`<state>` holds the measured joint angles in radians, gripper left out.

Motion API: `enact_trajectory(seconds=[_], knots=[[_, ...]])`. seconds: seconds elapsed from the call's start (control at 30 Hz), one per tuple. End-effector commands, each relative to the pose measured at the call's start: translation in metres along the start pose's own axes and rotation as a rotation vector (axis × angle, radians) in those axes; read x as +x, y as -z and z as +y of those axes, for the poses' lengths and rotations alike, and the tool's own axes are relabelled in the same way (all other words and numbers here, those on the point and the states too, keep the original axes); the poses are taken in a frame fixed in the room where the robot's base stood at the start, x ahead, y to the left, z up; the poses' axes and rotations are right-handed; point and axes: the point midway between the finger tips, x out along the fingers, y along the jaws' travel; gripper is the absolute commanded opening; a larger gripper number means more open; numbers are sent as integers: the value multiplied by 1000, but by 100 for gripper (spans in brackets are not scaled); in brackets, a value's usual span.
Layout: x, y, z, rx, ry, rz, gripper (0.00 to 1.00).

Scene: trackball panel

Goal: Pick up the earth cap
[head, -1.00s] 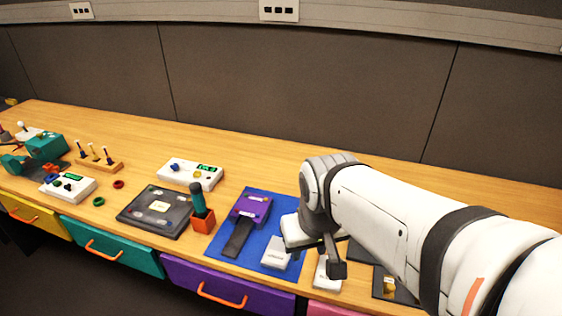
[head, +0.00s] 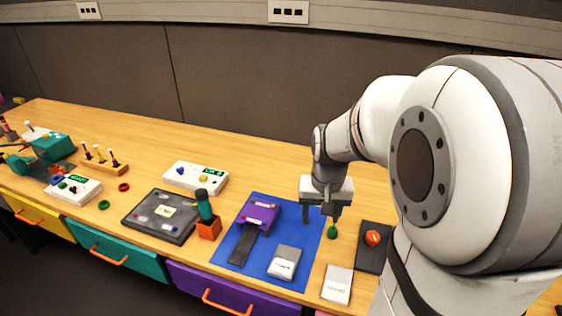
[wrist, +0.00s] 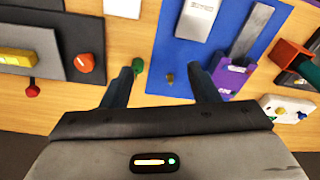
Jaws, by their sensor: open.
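My gripper (head: 321,214) is open and empty, pointing down above the blue mat's right edge. Its fingers also show in the wrist view (wrist: 160,72). A small olive-coloured piece (wrist: 169,78) lies on the blue mat (wrist: 180,88), between the fingers in that view; the head view does not show it clearly. A small green piece (wrist: 138,66) is on the wood beside the left fingertip. It also shows in the head view (head: 332,232), just below the right finger. I cannot tell for sure which of the two is the earth cap.
A purple block (head: 261,214) and a grey-white box (head: 285,262) sit on the mat. A white plate (head: 338,284) and a dark panel with a red-orange knob (head: 372,238) are to the right. An orange holder (head: 208,228) stands left.

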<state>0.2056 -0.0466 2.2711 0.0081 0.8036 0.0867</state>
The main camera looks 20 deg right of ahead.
Motion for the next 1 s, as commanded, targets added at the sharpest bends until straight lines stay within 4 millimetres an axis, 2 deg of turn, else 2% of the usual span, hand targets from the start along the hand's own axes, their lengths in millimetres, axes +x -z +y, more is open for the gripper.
enact_trajectory(seconds=[0.1,0.3,0.5,0.7,0.87,1.0], knots=[[32,35,17,106,-13,-46,55],[79,70,42,235,-27,-92,55],[104,82,53,289,-33,-108,55],[127,81,55,294,-33,-111,55],[136,82,57,294,-33,-110,55],[157,86,61,294,-33,-111,55]])
